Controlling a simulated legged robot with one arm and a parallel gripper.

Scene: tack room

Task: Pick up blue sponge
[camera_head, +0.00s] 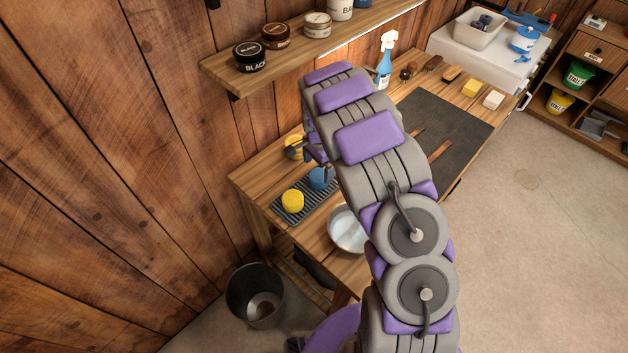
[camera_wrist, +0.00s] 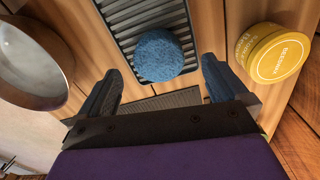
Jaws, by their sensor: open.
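The blue sponge (camera_wrist: 158,56) is round and rough and sits on a dark ribbed rack (camera_wrist: 118,12) in the wrist view. In the head view the blue sponge (camera_head: 319,179) shows beside my arm, partly hidden by it. My gripper (camera_wrist: 160,82) is open and empty, with one dark finger to each side. The sponge appears centred between the fingers and just beyond their tips, with no contact visible. In the head view my gripper is mostly hidden behind my arm.
A yellow sponge (camera_head: 292,201) lies on the same rack. A metal bowl (camera_wrist: 32,66) is left of the gripper and a yellow tin (camera_wrist: 274,52) is right of it in the wrist view. A shelf with tins (camera_head: 250,58) hangs on the wall above the bench.

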